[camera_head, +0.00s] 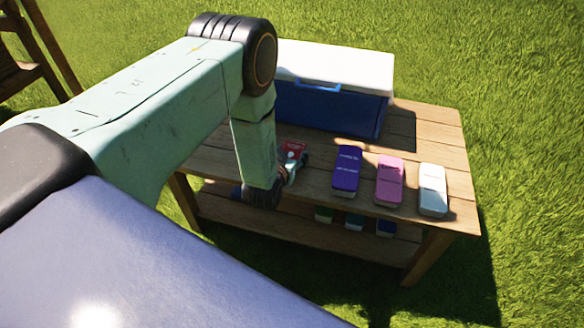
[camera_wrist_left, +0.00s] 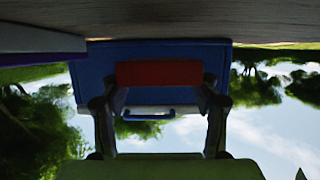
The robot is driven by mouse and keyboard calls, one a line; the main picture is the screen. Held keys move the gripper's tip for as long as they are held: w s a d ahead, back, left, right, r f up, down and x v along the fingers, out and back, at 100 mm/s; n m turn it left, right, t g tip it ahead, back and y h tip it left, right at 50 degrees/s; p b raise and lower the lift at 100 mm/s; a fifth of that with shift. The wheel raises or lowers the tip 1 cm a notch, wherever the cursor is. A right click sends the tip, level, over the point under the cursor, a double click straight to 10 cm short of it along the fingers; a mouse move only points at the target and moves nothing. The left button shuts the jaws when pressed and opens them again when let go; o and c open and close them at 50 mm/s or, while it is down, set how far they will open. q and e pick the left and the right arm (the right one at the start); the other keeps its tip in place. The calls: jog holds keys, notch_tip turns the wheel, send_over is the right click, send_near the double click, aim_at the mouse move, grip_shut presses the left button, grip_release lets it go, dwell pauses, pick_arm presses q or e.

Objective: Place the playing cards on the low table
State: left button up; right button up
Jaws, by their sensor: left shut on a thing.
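A small red box with a white mark, the playing cards (camera_head: 292,148), is at the left part of the wooden table's top (camera_head: 437,124). My left gripper (camera_head: 291,164) is shut on this red box. In the left wrist view, which is upside down, the red box (camera_wrist_left: 158,73) spans between the two fingers (camera_wrist_left: 158,100). I cannot tell whether the box touches the tabletop. My right gripper is not in view.
A blue cooler with a white lid (camera_head: 328,108) stands behind the red box. To the right are a dark blue box (camera_head: 346,171), a pink box (camera_head: 389,181) and a white box (camera_head: 433,190). Several small items sit on the lower shelf (camera_head: 290,235).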

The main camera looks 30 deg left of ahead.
pick_arm(q)
jog(key=shift+f+b, duration=0.95)
jog(key=shift+f, duration=1.05)
jog(key=shift+r, duration=0.1)
jog(key=o, duration=1.2)
